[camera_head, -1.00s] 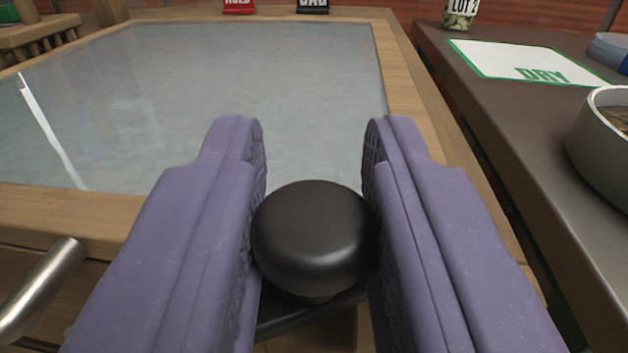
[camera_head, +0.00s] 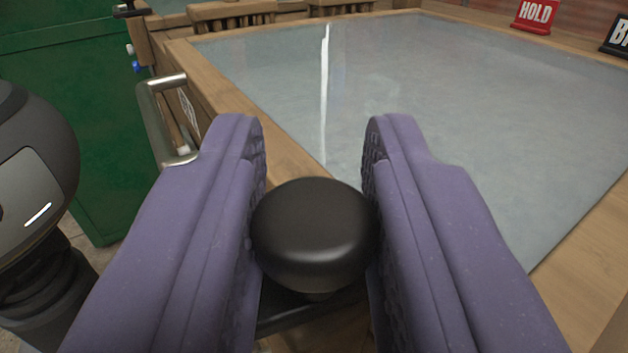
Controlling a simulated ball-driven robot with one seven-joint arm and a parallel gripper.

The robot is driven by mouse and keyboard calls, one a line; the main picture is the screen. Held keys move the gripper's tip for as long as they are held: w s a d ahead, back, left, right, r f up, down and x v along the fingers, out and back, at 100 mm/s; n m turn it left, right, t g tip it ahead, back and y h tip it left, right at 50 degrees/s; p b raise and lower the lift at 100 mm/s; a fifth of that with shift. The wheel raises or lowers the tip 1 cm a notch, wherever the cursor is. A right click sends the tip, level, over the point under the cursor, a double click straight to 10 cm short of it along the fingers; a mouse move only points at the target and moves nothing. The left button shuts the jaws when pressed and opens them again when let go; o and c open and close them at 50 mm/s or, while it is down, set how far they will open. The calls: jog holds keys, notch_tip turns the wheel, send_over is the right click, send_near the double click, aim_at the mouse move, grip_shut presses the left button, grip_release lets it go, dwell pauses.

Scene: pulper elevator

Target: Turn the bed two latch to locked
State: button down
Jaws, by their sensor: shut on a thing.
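A round black knob (camera_head: 314,234), which looks like the latch's knob, sits between the two purple fingers of my gripper (camera_head: 315,220). The fingers touch it on both sides, so my gripper is shut on it. A dark bar (camera_head: 310,312) shows below the knob, partly hidden by the fingers. The latch is at the outer side of a wooden-framed bed with a glossy grey-blue surface (camera_head: 440,100). No marking for locked or unlocked is visible around it.
A metal handle (camera_head: 160,120) sticks out from the bed's side at the left. A green cabinet (camera_head: 70,110) stands beyond it. A dark rounded body with a pale panel (camera_head: 25,190) fills the left edge. A red HOLD sign (camera_head: 536,14) and a black sign (camera_head: 618,36) stand on the far frame.

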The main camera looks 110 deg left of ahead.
jog(key=shift+n+g+h+p, duration=0.55)
jog(key=shift+n+g, duration=0.35)
jog(key=shift+g, duration=0.3)
jog(key=c, duration=0.9)
grip_release()
jog(key=shift+c, duration=0.2)
jog(key=shift+w, duration=0.1)
